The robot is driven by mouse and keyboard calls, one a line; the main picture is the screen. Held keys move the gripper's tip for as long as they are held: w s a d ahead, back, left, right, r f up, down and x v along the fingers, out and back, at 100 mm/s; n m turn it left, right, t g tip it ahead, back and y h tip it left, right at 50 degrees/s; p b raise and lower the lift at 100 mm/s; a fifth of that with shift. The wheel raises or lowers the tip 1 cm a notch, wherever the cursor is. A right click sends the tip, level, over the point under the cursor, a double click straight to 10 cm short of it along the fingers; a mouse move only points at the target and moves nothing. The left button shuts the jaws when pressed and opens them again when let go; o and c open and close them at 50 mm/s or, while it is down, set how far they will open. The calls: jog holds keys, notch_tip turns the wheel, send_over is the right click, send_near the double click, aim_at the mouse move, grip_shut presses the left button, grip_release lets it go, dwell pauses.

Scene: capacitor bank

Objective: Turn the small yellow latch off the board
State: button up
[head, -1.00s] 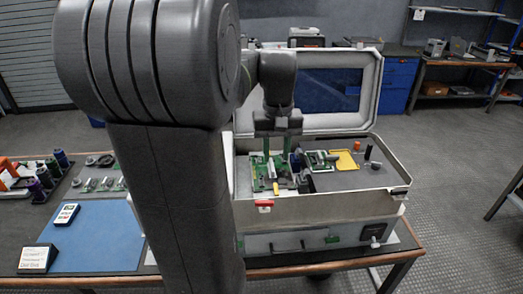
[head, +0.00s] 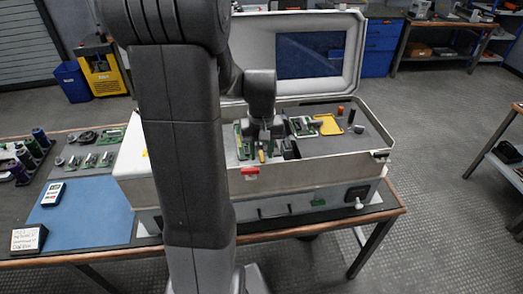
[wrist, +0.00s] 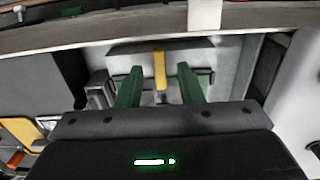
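The small yellow latch (head: 262,156) stands on the front part of the green board (head: 243,147) inside the open case. It also shows in the wrist view (wrist: 160,68) as an upright yellow bar. My gripper (wrist: 159,82) is open, with one green finger on each side of the latch and a visible gap to both. I cannot tell how deep the latch lies between the fingertips. In the head view my gripper is directly above and behind the latch, and it hides much of the board.
The case's front wall (head: 290,177) with a red catch (head: 250,172) is close to the latch. A dark block (head: 289,150) stands right of it. A yellow frame (head: 328,125) and an orange post (head: 340,110) are farther right. The raised lid (head: 352,50) stands behind.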

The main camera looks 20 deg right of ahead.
jog(key=shift+f, duration=0.2)
grip_shut()
